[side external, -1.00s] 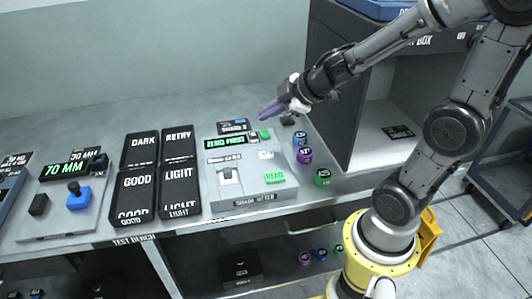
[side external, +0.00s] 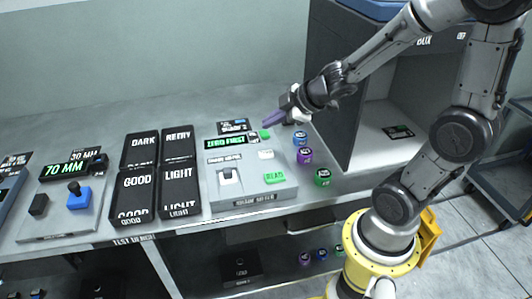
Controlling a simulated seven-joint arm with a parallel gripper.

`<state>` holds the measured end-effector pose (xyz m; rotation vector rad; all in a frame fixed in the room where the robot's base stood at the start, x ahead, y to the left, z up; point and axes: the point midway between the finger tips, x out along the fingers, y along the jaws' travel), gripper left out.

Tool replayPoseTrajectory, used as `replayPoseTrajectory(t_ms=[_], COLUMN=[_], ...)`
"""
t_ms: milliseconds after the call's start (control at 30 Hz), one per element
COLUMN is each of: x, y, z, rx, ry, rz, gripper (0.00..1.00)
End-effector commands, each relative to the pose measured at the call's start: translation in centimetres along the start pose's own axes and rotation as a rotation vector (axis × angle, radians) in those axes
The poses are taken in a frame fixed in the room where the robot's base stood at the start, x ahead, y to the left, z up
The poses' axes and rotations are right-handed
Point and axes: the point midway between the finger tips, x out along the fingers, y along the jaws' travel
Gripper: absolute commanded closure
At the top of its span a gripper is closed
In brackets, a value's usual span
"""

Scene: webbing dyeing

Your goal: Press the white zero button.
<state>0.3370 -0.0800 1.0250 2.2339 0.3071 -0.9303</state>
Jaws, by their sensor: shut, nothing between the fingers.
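The white zero button (side external: 266,155) sits on the right part of the grey meter box (side external: 245,192), above the green READ button (side external: 274,178). The meter's display (side external: 225,141) shows green text that looks like "ZERO FIRST". My gripper (side external: 268,123) is shut and empty, its purple fingers pointing left and down. In this view its tips appear above the back right of the meter, near a green light (side external: 265,134). The tips are apart from the white button; their exact height is hard to tell.
Black bins (side external: 159,172) labelled DARK, RETRY, GOOD and LIGHT stand left of the meter. Several small coloured spools (side external: 304,155) stand just right of it. A dark cabinet (side external: 343,90) rises at the right. A gauge with a blue block (side external: 78,198) is at the far left.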

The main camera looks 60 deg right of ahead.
Motion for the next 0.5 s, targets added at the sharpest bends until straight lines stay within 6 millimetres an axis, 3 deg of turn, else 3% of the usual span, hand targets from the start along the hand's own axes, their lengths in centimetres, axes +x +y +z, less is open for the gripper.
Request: replayPoseTrajectory(t_ms=[500], x=[2.5], y=[-1.8], z=[1.8], rx=[0.0], ry=[0.001], rz=[0.0], gripper=[1.0])
